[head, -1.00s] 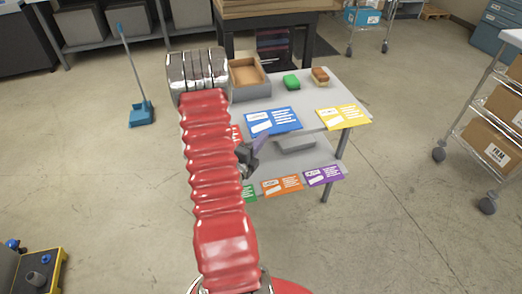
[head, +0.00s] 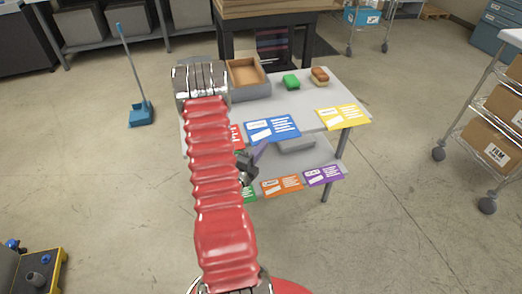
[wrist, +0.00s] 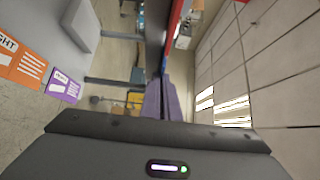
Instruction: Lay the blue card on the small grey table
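The blue card (head: 272,127) lies nearly flat at the front edge of the upper level of a grey two-level table (head: 310,90), jutting over that edge. My gripper (head: 260,152) is at the card's near edge, its purple fingers below and in front of it, partly hidden by my arm. In the wrist view my purple gripper fingers (wrist: 166,101) are close together with the card's thin blue edge in line between them. They appear shut on it. I cannot tell whether this two-level table is the small grey table.
A yellow card (head: 343,117) and a partly hidden red card (head: 236,136) flank the blue one. Orange (head: 282,186), purple (head: 324,176) and green cards edge the lower level.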

